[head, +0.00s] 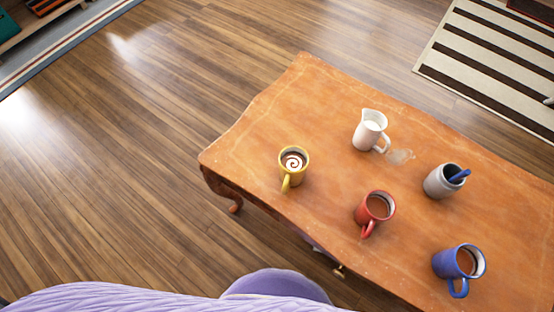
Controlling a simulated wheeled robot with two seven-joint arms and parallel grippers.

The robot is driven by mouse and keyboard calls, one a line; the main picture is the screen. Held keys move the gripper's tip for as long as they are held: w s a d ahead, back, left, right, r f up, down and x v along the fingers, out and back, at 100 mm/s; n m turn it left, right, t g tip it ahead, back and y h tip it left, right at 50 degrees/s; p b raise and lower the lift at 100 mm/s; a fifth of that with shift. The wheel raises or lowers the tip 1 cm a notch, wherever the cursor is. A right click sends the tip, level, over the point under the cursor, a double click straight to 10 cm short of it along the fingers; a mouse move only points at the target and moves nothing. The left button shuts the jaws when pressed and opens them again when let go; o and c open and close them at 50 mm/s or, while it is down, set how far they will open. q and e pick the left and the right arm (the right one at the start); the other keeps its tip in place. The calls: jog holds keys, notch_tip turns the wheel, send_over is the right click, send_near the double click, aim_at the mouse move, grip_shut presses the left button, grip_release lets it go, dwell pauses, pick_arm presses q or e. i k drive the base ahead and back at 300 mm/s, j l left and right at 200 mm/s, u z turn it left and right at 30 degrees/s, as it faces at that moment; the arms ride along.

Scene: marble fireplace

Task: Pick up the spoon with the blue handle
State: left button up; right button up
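A blue handle (460,175), which looks like the spoon's, sticks out of a grey-white jar (437,183) on the right part of the wooden table (320,110). The handle leans to the right over the jar's rim. The rest of the spoon is hidden inside the jar. Neither my left nor my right gripper shows in the head view.
On the table stand a white pitcher (369,130), a yellow mug (291,167), a red mug (375,212) and a blue mug (460,267) near the jar. A purple padded piece of furniture (150,299) lines the bottom edge. Bare wooden floor (130,150) lies left.

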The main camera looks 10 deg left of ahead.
aim_at(466, 172)
jog(key=z, duration=1.4)
